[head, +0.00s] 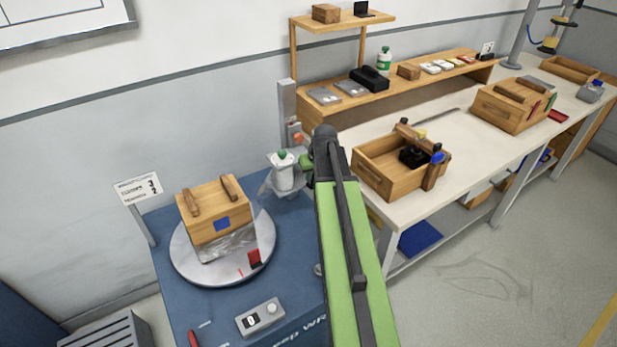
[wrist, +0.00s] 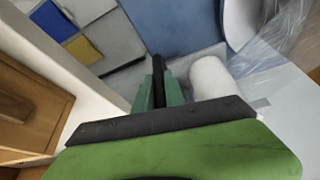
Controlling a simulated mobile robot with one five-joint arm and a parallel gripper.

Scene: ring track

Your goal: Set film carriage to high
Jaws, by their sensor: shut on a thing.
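The film carriage (head: 286,176) is the pale unit with the white film roll, beside the grey mast (head: 287,102) at the back of the blue wrapping machine. A green knob and an orange knob show near its top. Clear film runs from it toward the wooden crate (head: 205,232) on the round turntable (head: 180,262). My gripper (head: 307,167) is at the carriage's right side. In the wrist view my gripper (wrist: 157,82) is shut on a dark upright bar, apparently the carriage's handle, left of the white roll (wrist: 209,78). My arm hides part of the carriage's right side.
A control box (head: 261,317) with a knob lies at the machine's front. A sign (head: 138,189) stands left. The workbench (head: 467,149) to the right bears an open wooden box (head: 381,181) close to my arm. Open floor lies at the lower right.

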